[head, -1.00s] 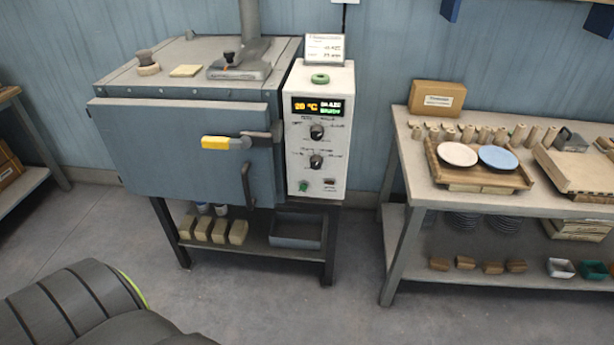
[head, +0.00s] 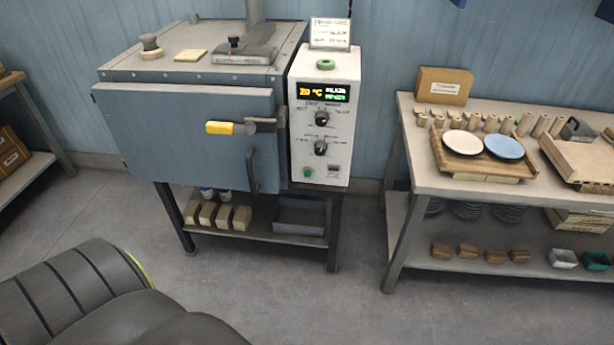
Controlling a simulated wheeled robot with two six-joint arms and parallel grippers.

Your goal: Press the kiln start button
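The kiln (head: 180,130) is a blue-grey box with its front door closed and a yellow-handled latch (head: 220,128) lying across it. A white control panel (head: 338,135) is attached to its right side. The panel has a lit display (head: 323,93) reading 20 °C and two black knobs. A small green button (head: 308,172) sits at its lower left, beside a small dark red element (head: 333,169) at lower right. Neither gripper is in view.
A work table (head: 430,182) at right holds a wooden tray (head: 487,170) with a pink plate (head: 462,142) and a blue plate (head: 503,146). A shelf unit (head: 40,125) stands at the far left. The floor (head: 300,300) before the kiln is open.

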